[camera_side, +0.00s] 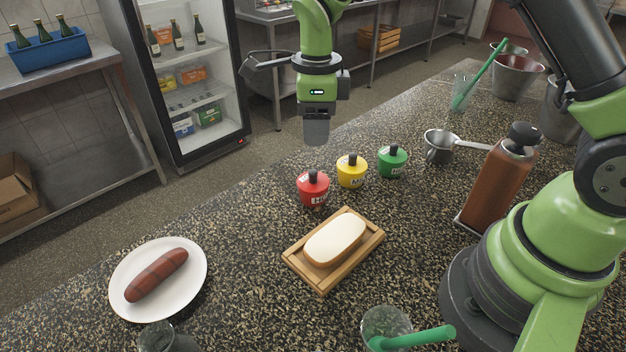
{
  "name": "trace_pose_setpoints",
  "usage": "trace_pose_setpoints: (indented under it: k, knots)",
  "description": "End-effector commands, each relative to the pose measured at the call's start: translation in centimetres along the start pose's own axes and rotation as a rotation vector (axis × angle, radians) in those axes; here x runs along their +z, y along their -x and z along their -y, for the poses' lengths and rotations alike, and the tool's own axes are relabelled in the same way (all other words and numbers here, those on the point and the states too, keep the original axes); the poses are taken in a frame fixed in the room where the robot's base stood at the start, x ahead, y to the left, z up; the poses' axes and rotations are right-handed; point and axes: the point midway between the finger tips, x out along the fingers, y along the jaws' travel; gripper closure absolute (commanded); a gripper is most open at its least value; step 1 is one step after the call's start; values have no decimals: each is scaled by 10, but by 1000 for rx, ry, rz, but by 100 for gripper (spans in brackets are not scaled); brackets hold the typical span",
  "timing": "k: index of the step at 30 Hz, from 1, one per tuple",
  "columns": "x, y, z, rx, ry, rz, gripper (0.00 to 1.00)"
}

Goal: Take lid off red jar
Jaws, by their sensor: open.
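The red jar (313,194) stands upright on the speckled counter, left of a yellow jar and a green jar. Its red lid (313,178) with a black knob is on it. My gripper (316,140) hangs pointing down above and slightly behind the red jar, apart from it. It is open, with nothing seen in it. The gap between its fingers is hard to make out from this side.
The yellow jar (352,172) and green jar (392,162) stand close on the right. A wooden board (290,256) with bread lies in front. A plate (190,302) with a sausage is front left. A metal pot (440,148) and brown bottle (495,180) stand right.

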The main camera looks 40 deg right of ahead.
Motion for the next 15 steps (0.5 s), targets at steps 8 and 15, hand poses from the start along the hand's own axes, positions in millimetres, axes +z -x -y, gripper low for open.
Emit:
trace_pose_setpoints:
  k: [8,15]
  knots:
    - [0,-41,0,6,-19,-9,51]
    - [1,-62,0,6,-20,-8,51]
